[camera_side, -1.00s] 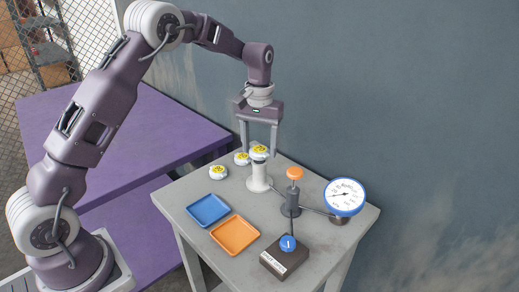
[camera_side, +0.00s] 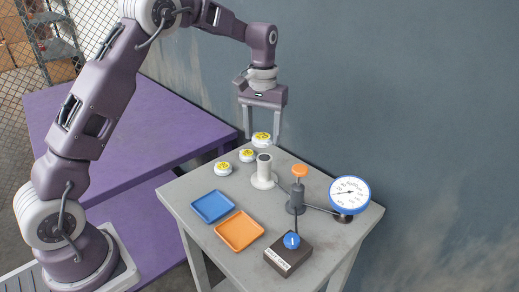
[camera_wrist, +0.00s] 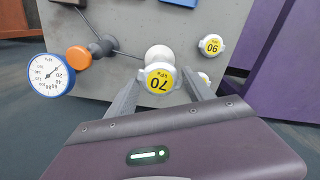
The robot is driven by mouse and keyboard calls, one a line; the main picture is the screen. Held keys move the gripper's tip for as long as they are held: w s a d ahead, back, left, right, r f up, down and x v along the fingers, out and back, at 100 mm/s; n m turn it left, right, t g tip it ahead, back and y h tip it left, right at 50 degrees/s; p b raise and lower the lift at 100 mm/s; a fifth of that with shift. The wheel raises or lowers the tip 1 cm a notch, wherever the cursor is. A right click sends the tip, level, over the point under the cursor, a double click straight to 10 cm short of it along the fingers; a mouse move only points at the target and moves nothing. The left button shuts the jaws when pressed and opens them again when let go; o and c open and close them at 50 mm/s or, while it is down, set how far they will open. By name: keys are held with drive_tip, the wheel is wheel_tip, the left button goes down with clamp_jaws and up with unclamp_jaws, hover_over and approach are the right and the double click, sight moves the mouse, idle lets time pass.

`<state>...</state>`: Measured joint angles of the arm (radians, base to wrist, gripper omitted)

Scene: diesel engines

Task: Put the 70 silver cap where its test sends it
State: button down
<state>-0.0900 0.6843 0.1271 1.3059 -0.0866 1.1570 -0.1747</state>
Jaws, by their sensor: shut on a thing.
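My gripper (camera_side: 262,138) is shut on the 70 silver cap (camera_side: 262,140), which has a yellow label. It holds the cap above and slightly behind the white test post (camera_side: 264,172), whose dark top is bare. A blue tray (camera_side: 197,204) and an orange tray (camera_side: 222,233) lie at the front left of the grey table.
Two other yellow-labelled caps stand left of the post, one nearer (camera_side: 223,168) and one farther (camera_side: 247,155); a 90 cap (camera_wrist: 212,45) shows in the wrist view. An orange-topped grey cylinder (camera_side: 299,185) and a dark box with a blue knob (camera_side: 291,241) stand right of the trays.

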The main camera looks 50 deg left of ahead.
drive_tip(key=s+d+f+m, duration=0.1)
drive_tip(key=s+f+m, duration=0.15)
drive_tip(key=s, duration=0.35)
drive_tip(key=s+d+f+m, duration=0.2)
drive_tip(key=s+f, duration=0.2)
drive_tip(key=s, duration=0.2)
drive_tip(key=n, duration=0.5)
approach(251, 199)
drive_tip(key=shift+n, duration=0.35)
wheel_tip(251, 199, down, 6)
drive_tip(key=shift+f, duration=0.2)
drive_tip(key=shift+c, duration=1.9)
unclamp_jaws()
drive_tip(key=shift+f, duration=0.15)
